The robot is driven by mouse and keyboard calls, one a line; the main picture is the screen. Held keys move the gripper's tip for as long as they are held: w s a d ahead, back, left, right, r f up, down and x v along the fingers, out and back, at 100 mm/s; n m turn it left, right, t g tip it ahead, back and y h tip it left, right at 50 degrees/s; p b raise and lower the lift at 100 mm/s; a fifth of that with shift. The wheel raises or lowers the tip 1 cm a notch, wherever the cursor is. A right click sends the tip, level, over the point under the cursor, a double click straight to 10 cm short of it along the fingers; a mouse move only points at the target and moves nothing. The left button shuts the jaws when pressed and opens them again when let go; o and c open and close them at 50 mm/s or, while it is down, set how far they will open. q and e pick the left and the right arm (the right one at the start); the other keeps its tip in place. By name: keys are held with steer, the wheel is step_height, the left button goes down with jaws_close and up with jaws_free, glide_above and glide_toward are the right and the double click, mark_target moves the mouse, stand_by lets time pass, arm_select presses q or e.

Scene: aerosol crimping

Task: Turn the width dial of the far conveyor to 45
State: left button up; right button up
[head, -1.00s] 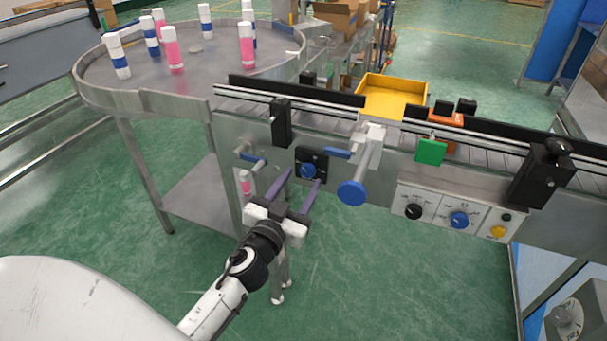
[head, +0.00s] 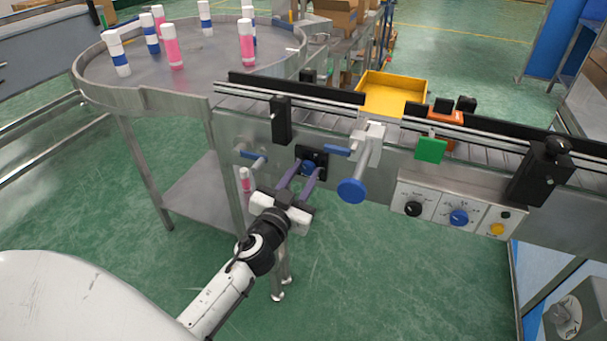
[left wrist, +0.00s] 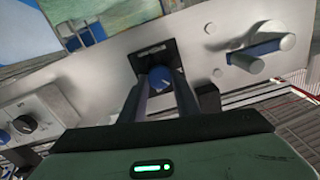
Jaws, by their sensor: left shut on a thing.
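The blue width dial (head: 307,167) sits on a black square plate (head: 319,155) on the front of the conveyor (head: 240,128). In the left wrist view the dial (left wrist: 160,78) has a pale pointer mark, and its plate (left wrist: 152,55) shows behind it. My left gripper (head: 302,172) has a finger on each side of the dial and is shut on it; the fingertips (left wrist: 161,85) frame it in the left wrist view. The dial's scale is too small to read. My right gripper is not in view.
A blue-handled lever (head: 250,155) is on the left. A control panel (head: 440,209) is further right. A round table (head: 150,104) holds several cans.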

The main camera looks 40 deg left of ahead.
arm_select(q)
steer(key=shift+m, duration=0.3)
steer(key=m, duration=0.5)
steer(key=shift+d+m, duration=0.1)
steer(key=shift+m, duration=0.3)
steer(key=m, duration=0.5)
steer(key=shift+f+b, duration=0.15)
steer(key=shift+b, duration=0.2)
steer(key=shift+m, duration=0.4)
steer(key=o, duration=1)
steer(key=shift+o, duration=0.2)
steer(key=shift+s, duration=0.1)
